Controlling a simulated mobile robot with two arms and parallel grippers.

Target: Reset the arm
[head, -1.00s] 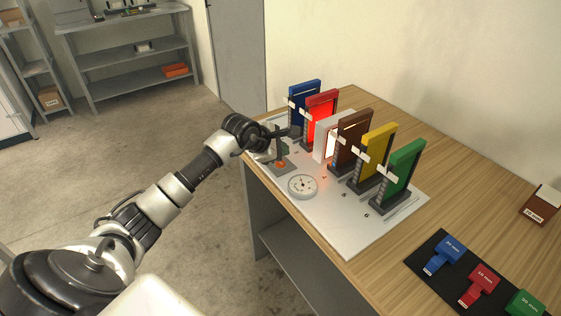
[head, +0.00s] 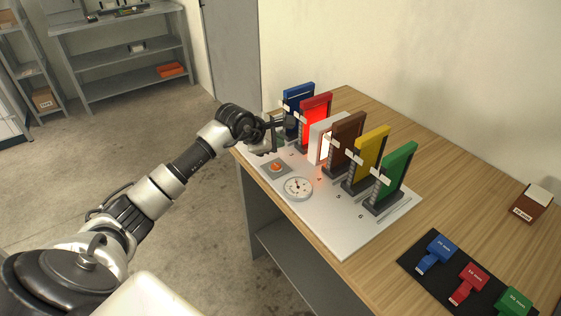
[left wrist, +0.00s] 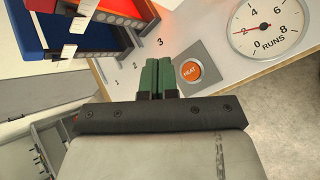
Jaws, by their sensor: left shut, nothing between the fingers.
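My left gripper (head: 288,122) is raised above the left end of the white panel (head: 335,235), close to the blue upright plate (head: 300,110). In the left wrist view its green fingertips (left wrist: 158,66) are together with nothing between them. The orange HEAT button (head: 275,167) sits on a grey square below the gripper and is uncovered; it also shows in the left wrist view (left wrist: 190,71). The RUNS dial (head: 297,188) lies beside it, and its needle shows in the left wrist view (left wrist: 266,27). My right gripper is out of view.
Red (head: 316,118), brown (head: 347,136), yellow (head: 371,153) and green (head: 397,173) plates stand in a row on the panel. The red one glows. A black mat (head: 412,264) with coloured blocks lies front right.

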